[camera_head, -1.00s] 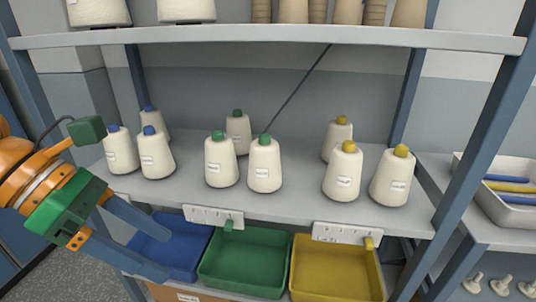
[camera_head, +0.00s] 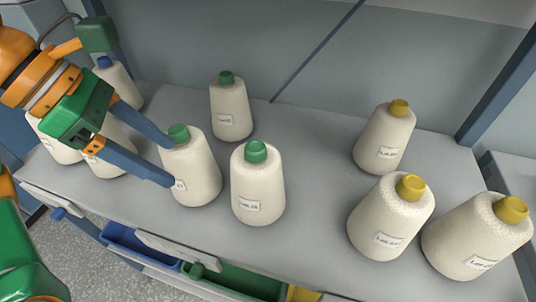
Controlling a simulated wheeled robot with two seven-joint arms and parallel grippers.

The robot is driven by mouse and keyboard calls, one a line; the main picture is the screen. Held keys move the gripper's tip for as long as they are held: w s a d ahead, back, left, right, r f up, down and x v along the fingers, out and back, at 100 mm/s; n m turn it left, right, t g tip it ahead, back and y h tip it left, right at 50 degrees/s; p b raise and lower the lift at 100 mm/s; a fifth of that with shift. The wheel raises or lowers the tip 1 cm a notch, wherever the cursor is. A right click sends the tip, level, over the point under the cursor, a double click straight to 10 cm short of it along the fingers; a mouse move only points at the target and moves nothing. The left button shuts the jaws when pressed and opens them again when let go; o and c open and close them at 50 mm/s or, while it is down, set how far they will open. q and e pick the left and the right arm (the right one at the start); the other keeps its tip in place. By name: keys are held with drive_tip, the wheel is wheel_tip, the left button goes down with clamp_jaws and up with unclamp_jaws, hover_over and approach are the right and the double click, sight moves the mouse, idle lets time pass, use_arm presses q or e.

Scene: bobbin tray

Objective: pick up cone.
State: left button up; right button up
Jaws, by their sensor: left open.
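Several cream yarn cones with labels stand upright on the grey shelf (camera_head: 310,240). Three have green tops: a front-left one (camera_head: 197,172), a front-right one (camera_head: 258,190) and a rear one (camera_head: 232,108). My left gripper (camera_head: 171,162) is open, its two long blue-grey fingers reaching from the left. Its fingertips are at the left side of the front-left green-topped cone, and the lower one overlaps its edge in the picture. Whether they touch it I cannot tell. My right gripper is out of view.
Three yellow-topped cones (camera_head: 392,220) stand at right. Blue-topped cones (camera_head: 121,84) stand at left, two partly hidden by my left gripper. Below the front edge are blue (camera_head: 140,245), green (camera_head: 235,280) and yellow (camera_head: 303,294) bins. A post rises at right.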

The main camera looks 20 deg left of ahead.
sight(253, 146)
use_arm(q)
drive_tip(key=w+d+p, duration=0.1)
drive_tip(key=w+d, duration=0.1)
drive_tip(key=d, duration=0.1)
drive_tip(key=w+d+p, duration=0.2)
drive_tip(key=d, duration=0.2)
drive_tip(key=w+d+p, duration=0.2)
drive_tip(key=d, duration=0.1)
drive_tip(key=shift+d, duration=0.3)
drive_tip(key=shift+w+d+f, duration=0.1)
drive_tip(key=shift+d+f, duration=0.05)
drive_tip(key=shift+f, duration=0.2)
drive_tip(key=c, duration=0.4)
clamp_jaws()
